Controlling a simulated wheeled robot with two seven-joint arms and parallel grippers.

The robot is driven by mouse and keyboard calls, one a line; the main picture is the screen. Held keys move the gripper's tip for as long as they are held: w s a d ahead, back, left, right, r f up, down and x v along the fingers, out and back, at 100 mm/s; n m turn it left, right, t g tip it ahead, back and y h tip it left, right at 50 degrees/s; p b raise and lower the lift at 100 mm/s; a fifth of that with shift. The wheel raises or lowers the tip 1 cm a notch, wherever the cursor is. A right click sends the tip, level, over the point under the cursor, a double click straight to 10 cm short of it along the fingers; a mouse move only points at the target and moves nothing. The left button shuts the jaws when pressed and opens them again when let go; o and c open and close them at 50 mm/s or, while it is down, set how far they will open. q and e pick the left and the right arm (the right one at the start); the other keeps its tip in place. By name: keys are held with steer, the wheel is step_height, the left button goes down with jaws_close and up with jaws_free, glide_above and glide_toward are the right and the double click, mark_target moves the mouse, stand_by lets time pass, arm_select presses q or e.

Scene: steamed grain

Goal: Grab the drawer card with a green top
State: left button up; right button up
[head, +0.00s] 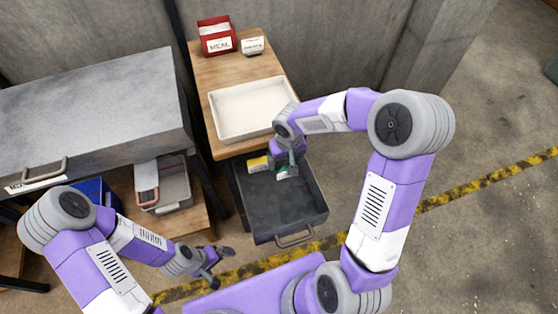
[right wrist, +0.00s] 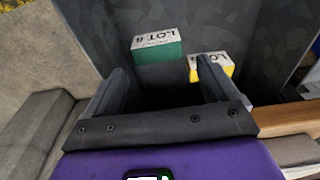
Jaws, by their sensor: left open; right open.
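The open dark grey drawer (head: 285,213) holds two small cards. The green card (right wrist: 157,51) has a green face and a white face printed "LOT"; it also shows in the head view (head: 282,174), partly covered by my right gripper. The yellow card (right wrist: 222,69) lies beside it, partly behind a finger; it is at the left in the head view (head: 258,164). My right gripper (right wrist: 160,75) is open over the drawer, with the green card ahead between its fingers and nothing held. My left gripper (head: 222,266) is open and empty, outside the drawer at lower left.
A white tray (head: 213,112) sits on the wooden table above the drawer. A red box (head: 215,31) labelled "MEAL" and a small white card (head: 252,46) stand behind it. A grey cabinet (head: 85,110) and shelf bins (head: 172,183) are at left. The drawer's front area is bare.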

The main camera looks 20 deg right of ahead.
mark_target(286, 168)
step_height(286, 168, down, 2)
steer(key=shift+s+f+b, duration=0.1)
steer(key=shift+f+b, duration=0.15)
steer(key=shift+b, duration=0.2)
steer(key=f, duration=0.1)
steer(key=f+b, duration=0.1)
steer(key=f, duration=0.1)
steer(key=f+b, duration=0.1)
steer(key=shift+w+d+f, duration=0.25)
steer(key=shift+w+f, duration=0.15)
steer(key=shift+r, duration=0.1)
steer(key=c, duration=0.8)
steer(key=shift+o, duration=0.2)
